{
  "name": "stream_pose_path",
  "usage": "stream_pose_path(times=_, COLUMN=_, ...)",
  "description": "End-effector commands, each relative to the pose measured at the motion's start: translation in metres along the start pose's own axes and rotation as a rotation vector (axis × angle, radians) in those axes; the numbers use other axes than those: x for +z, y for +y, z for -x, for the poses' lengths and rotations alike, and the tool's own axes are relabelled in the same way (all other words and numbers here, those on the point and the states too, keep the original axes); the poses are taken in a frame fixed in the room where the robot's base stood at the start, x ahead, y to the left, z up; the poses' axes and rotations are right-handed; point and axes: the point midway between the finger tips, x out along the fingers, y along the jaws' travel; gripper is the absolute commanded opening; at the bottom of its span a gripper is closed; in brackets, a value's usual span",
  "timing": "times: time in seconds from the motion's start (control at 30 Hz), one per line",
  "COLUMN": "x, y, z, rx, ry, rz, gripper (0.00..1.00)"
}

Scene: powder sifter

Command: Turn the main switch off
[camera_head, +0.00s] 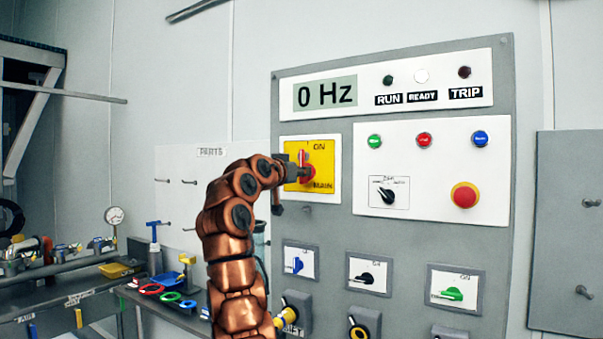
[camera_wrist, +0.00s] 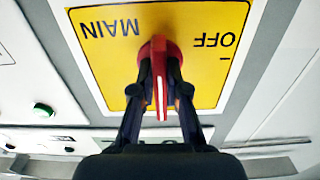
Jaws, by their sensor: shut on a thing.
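The main switch is a red handle on a yellow plate (camera_head: 322,190) marked MAIN and ON, at the panel's upper left in the head view. The red handle (camera_head: 307,173) stands upright there, partly hidden by my gripper (camera_head: 297,174). In the wrist view the yellow plate (camera_wrist: 90,58) appears upside down, with MAIN and OFF readable. The red handle (camera_wrist: 158,47) with its white line lies between the two fingers of my gripper (camera_wrist: 160,75), which is shut on it. ON is not readable in the wrist view.
The display (camera_head: 325,93) above reads 0 Hz; the white READY lamp (camera_head: 421,76) looks bright. A red emergency button (camera_head: 465,195) and a small black selector (camera_head: 387,194) sit to the right. Smaller switches line the panel below. A bench (camera_head: 60,284) with tools stands at left.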

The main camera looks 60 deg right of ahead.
Motion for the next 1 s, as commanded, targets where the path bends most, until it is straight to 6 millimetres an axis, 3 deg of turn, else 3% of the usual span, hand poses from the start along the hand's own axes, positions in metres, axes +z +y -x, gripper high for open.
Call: stream_pose_path(times=1.0, x=0.0013, y=-0.001, z=0.0012, rx=-0.001, ry=-0.002, rz=0.256, gripper=0.0)
